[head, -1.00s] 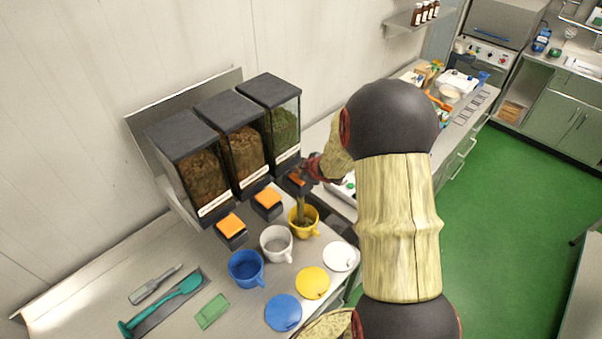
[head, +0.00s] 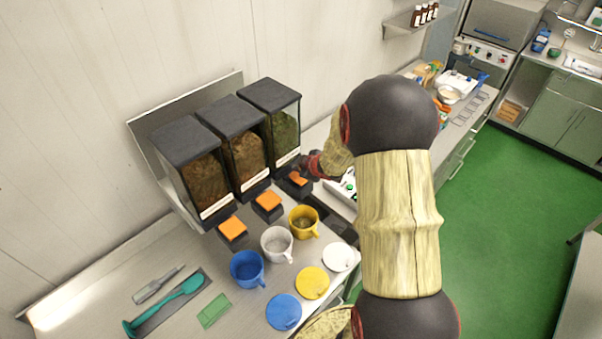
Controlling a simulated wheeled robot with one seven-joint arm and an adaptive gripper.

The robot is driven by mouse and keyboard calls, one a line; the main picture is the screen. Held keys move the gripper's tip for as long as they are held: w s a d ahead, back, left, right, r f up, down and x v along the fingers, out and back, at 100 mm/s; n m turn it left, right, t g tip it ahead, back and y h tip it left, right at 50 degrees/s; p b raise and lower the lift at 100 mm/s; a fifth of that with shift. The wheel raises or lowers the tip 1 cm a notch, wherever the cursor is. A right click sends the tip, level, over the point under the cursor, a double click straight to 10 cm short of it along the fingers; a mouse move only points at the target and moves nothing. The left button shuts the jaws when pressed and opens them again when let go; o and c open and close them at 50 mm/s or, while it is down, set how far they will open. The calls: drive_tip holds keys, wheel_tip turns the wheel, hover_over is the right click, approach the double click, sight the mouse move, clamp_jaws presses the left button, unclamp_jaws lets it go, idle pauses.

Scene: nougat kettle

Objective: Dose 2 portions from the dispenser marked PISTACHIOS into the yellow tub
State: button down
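Three dark-lidded dispensers hang in a row at the wall. The right dispenser (head: 284,130) holds green contents; the middle one (head: 246,150) and the left one (head: 205,182) hold brown contents. Their labels are too small to read. The yellow tub (head: 303,224) stands below and in front of the right dispenser's orange push plate (head: 298,179), with some brownish-green contents inside. My gripper (head: 307,170) is at that push plate, just above or beside it; I cannot tell whether it touches. Its fingers are too small and partly hidden to show whether they are open.
A white tub (head: 277,244) and a blue tub (head: 247,268) stand left of the yellow one. Yellow (head: 312,283), blue (head: 283,312) and white (head: 340,257) lids lie in front.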

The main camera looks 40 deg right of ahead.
wheel_tip(320, 180, up, 5)
drive_tip(key=p, duration=0.5)
idle(0.3)
idle(2.3)
wheel_tip(320, 180, up, 4)
drive_tip(key=shift+f+b, duration=0.1)
drive_tip(key=shift+b, duration=0.35)
wheel_tip(320, 180, down, 9)
drive_tip(key=b, duration=0.8)
drive_tip(key=shift+b, duration=0.4)
idle(1.0)
